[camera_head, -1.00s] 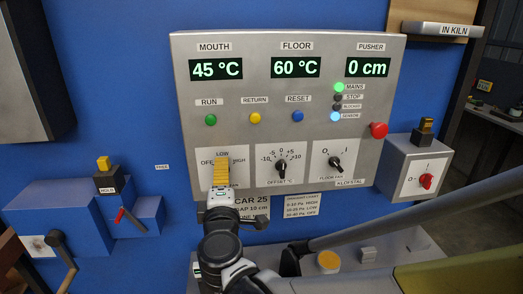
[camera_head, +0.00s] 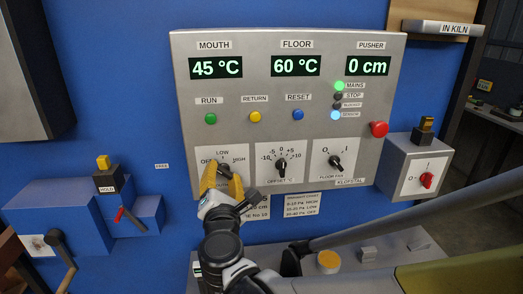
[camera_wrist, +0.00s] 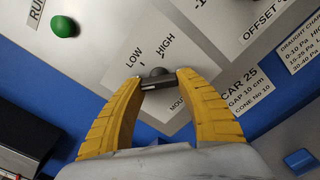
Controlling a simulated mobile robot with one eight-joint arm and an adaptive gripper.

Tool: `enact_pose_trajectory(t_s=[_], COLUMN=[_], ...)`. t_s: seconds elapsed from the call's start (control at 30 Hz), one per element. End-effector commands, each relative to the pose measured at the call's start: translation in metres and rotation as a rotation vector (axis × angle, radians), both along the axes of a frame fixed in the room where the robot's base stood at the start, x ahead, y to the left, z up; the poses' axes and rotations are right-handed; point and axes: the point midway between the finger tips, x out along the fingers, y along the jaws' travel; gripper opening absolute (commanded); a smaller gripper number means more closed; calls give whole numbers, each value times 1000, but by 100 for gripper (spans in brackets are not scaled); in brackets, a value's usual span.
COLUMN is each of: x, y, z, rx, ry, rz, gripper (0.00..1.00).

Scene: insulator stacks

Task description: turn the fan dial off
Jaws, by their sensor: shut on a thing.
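The fan dial (camera_head: 226,167) is a dark knob at the lower left of the grey control panel, with OFF, LOW and HIGH around it. My gripper (camera_head: 222,176) has its yellow fingers on either side of this knob. In the wrist view the dial (camera_wrist: 165,82) sits between the fingertips of my gripper (camera_wrist: 160,81), which are shut on it. LOW and HIGH show above it in that view. The OFF mark is not visible there, and I cannot tell exactly where the pointer stands.
To the right are the offset dial (camera_head: 281,167) and the floor fan dial (camera_head: 335,162). A red button (camera_head: 379,130) and a box with a red switch (camera_head: 427,181) stand farther right.

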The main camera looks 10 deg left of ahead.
Motion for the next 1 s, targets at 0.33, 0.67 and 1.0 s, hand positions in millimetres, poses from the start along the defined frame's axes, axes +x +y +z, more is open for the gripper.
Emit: enact_pose_trajectory(t_s=[0.33, 0.67, 1.0], x=[1, 1, 1], y=[0, 0, 0], z=[0, 0, 0], rx=[-156, -192, -192], ry=[-39, -48, -48], rz=[0, 0, 0], gripper=[11, 11, 60])
